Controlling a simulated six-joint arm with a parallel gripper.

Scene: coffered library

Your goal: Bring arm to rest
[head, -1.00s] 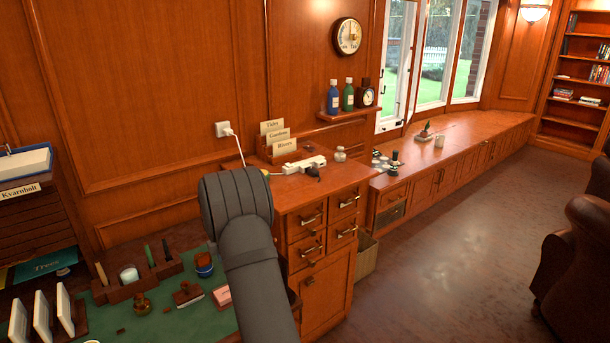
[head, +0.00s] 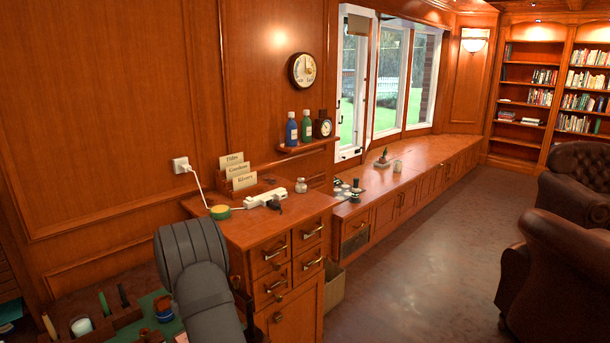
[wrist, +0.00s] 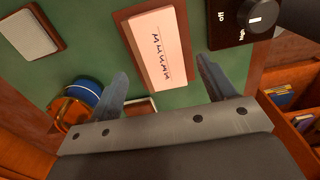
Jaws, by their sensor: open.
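My gripper (wrist: 162,67) shows in the wrist view, with its two fingers spread wide and nothing between them. It points down over a green desk mat (wrist: 195,112). A pale pink block (wrist: 158,48) with dark marks lies on the mat beyond the gap between the fingers. In the head view only my grey arm shows, at the lower left in front of the wooden cabinet (head: 285,310). The gripper itself is hidden there.
In the wrist view, a blue round container (wrist: 84,93) is left of the fingers and a black box with a knob (wrist: 240,28) is right. A power strip (head: 266,197) and a yellow-green round thing (head: 220,211) lie on the cabinet top. Open floor (head: 425,260) lies right.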

